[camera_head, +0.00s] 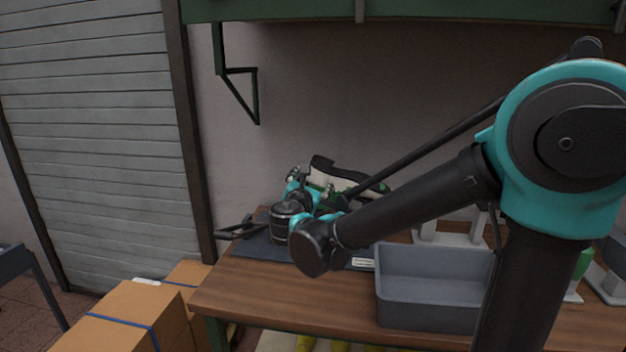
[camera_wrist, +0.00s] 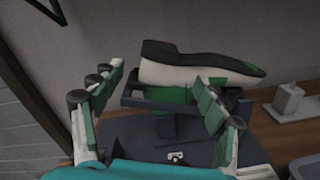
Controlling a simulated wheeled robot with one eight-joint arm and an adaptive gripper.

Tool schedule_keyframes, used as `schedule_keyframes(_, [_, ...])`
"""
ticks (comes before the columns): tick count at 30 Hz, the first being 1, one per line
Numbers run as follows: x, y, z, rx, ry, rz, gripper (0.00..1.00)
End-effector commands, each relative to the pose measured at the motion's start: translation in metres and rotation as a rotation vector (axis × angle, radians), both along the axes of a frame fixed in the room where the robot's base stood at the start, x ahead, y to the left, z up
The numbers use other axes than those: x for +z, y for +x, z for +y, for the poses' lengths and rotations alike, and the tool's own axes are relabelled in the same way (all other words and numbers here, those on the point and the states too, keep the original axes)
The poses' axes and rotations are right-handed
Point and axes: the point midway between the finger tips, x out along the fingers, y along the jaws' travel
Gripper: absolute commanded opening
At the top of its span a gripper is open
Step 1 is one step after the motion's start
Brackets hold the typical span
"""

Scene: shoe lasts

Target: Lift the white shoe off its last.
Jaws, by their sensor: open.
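The white shoe (camera_wrist: 180,76) sits sole up, its black sole on top, on a dark stand (camera_wrist: 168,126) in the wrist view. It has a dark green patch at its right end. The last inside it is hidden. In the head view the shoe (camera_head: 345,180) shows behind my arm, partly covered. My gripper (camera_wrist: 160,80) is open, with green-padded fingers spread on the left and right in front of the shoe. The right finger overlaps the shoe's lower side in the picture; I cannot tell whether it touches. My gripper (camera_head: 318,187) is partly hidden in the head view.
A dark mat (camera_head: 250,247) lies under the stand on the wooden table (camera_head: 290,293). A grey bin (camera_head: 430,310) stands to the right, with pale stands (camera_head: 450,238) behind it. Cardboard boxes (camera_head: 125,315) are at the lower left. A green shelf (camera_head: 300,10) hangs above.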

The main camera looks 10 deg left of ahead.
Motion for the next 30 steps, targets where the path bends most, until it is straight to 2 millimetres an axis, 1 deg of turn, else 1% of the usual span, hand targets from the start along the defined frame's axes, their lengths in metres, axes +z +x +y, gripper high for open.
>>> schedule_keyframes(21, [0.0,0.126,-0.009,-0.002,0.001,0.0,0.74])
schedule_keyframes(24, [0.0,0.14,-0.01,-0.002,0.001,0.001,0.74])
schedule_keyframes(30, [0.0,0.158,-0.011,-0.001,0.001,0.0,0.74])
